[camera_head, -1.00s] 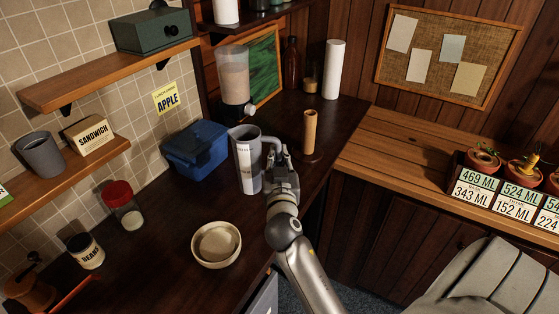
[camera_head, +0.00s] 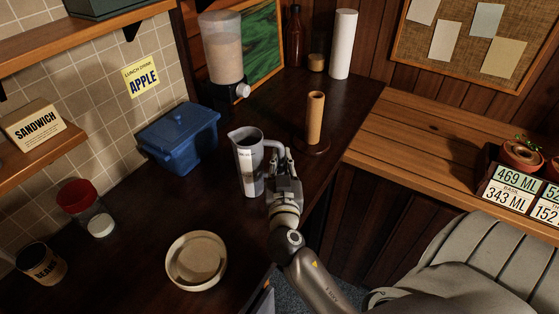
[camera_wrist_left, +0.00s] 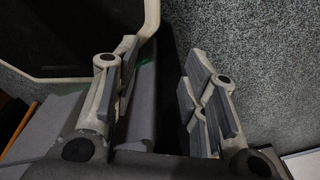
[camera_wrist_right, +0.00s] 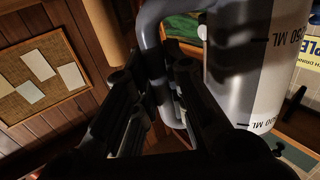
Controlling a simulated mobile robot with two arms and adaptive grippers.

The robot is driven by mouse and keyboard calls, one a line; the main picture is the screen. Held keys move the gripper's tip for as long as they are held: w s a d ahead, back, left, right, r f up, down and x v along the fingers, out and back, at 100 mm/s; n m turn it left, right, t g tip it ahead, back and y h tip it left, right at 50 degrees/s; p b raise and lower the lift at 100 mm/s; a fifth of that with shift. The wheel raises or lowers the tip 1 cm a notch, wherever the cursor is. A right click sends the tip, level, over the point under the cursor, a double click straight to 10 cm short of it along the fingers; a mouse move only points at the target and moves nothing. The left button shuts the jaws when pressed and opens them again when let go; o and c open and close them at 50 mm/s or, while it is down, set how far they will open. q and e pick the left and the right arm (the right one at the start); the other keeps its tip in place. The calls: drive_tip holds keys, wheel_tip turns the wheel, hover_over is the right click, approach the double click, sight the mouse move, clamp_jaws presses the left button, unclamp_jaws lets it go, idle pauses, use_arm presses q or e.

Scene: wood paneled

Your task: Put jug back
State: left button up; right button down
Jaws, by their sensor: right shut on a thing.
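The grey jug (camera_head: 249,165) with a white measuring strip is upright over the dark counter in the head view. Its handle is on the right side. My right gripper (camera_head: 281,163) is shut on that handle. In the right wrist view the jug (camera_wrist_right: 238,70) fills the right part, with its handle between the fingers of my right gripper (camera_wrist_right: 152,85). I cannot tell whether the jug's base touches the counter. My left gripper (camera_wrist_left: 158,85) shows only in its own wrist view, open and empty, above grey carpet.
A blue lidded box (camera_head: 180,138) stands left of the jug, and a cream bowl (camera_head: 196,261) in front. A cork-coloured cylinder (camera_head: 314,118) on a round base stands to the right. A dispenser (camera_head: 222,50) is behind. Bare counter (camera_head: 150,225) lies between the box and bowl.

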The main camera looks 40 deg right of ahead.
drive_tip(key=shift+s+a+r, duration=0.1)
drive_tip(key=shift+s+a, duration=0.1)
drive_tip(key=shift+s, duration=0.1)
drive_tip(key=c, duration=1.5)
unclamp_jaws()
drive_tip(key=shift+f, duration=0.2)
use_arm(q)
drive_tip(key=shift+w+d+f, duration=0.25)
drive_tip(key=shift+w+d, duration=0.1)
